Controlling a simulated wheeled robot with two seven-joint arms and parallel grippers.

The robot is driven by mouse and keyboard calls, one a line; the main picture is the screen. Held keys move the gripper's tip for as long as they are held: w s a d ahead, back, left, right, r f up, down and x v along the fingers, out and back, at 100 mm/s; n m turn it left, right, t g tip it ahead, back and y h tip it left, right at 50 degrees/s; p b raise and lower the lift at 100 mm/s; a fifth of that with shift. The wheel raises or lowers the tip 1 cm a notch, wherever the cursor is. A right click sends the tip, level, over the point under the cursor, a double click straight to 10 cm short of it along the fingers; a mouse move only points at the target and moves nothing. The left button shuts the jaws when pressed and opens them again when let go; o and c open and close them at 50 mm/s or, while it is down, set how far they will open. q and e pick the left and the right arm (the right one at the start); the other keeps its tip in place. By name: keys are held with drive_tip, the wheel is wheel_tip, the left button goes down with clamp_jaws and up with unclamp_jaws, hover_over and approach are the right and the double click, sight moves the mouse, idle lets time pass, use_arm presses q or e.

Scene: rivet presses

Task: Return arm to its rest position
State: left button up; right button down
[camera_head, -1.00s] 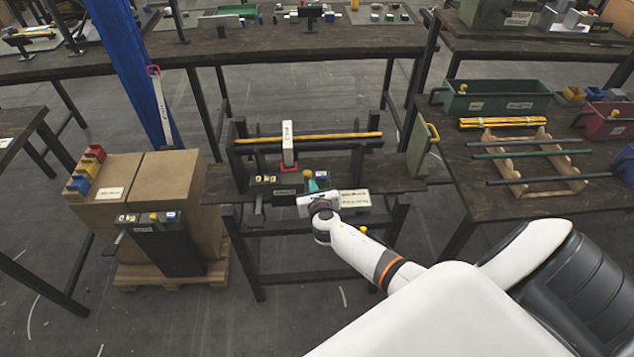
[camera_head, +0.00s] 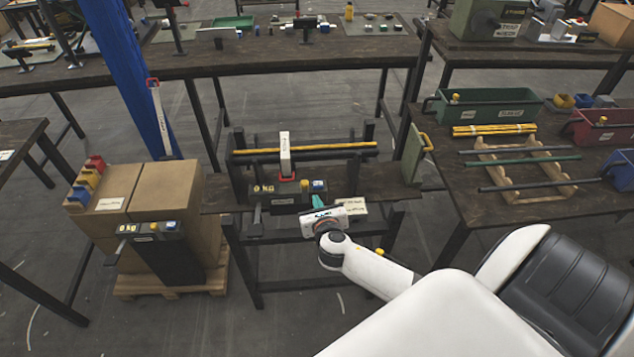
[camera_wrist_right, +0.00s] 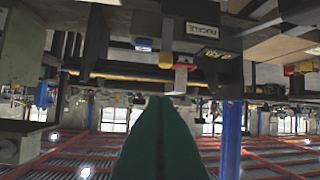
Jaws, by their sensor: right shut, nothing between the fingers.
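My right arm comes in from the lower right in the head view. Its white wrist ends in my right gripper (camera_head: 321,203), with teal fingers over the front of the small dark press table (camera_head: 228,199). In the right wrist view the gripper's dark green fingers (camera_wrist_right: 160,115) are together and empty, and the scene appears upside down. Just behind the gripper is a black unit with a "0 kg" display (camera_head: 264,188) and a red-and-white handle (camera_head: 286,155). My left gripper is not in view.
Cardboard boxes (camera_head: 165,195) on a pallet stand left, with a second scale unit (camera_head: 150,230) before them. The right table has a green bin (camera_head: 490,105) and a wooden rack (camera_head: 515,165) of rods. A green plate (camera_head: 414,155) stands beside the press table. Open floor lies in front.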

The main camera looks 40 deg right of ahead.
idle(0.3)
drive_tip(key=s+a+f+m+g+y+b, duration=0.15)
drive_tip(key=s+f+m, duration=0.3)
drive_tip(key=f, duration=0.45)
drive_tip(key=s+a+f+m+g+y+b, duration=0.1)
drive_tip(key=s+f+m+g, duration=0.3)
drive_tip(key=f, duration=0.5)
drive_tip(key=s+a+f+m+g+y+b, duration=0.1)
drive_tip(key=s+f+m, duration=0.4)
drive_tip(key=f, duration=0.4)
drive_tip(key=s+a+f+m+g+b, duration=0.1)
drive_tip(key=s+f+m, duration=0.4)
drive_tip(key=s, duration=0.5)
drive_tip(key=s+a+f+m+g+y+b, duration=0.1)
drive_tip(key=s+a+f+m, duration=0.3)
drive_tip(key=s, duration=0.6)
drive_tip(key=s+a+f+m+g+y+b, duration=0.1)
drive_tip(key=s+a+f+m+g, duration=0.2)
drive_tip(key=s+f+m, duration=0.4)
drive_tip(key=s+f, duration=0.1)
drive_tip(key=s, duration=0.2)
drive_tip(key=shift+a+y, duration=0.1)
drive_tip(key=shift+y, duration=0.15)
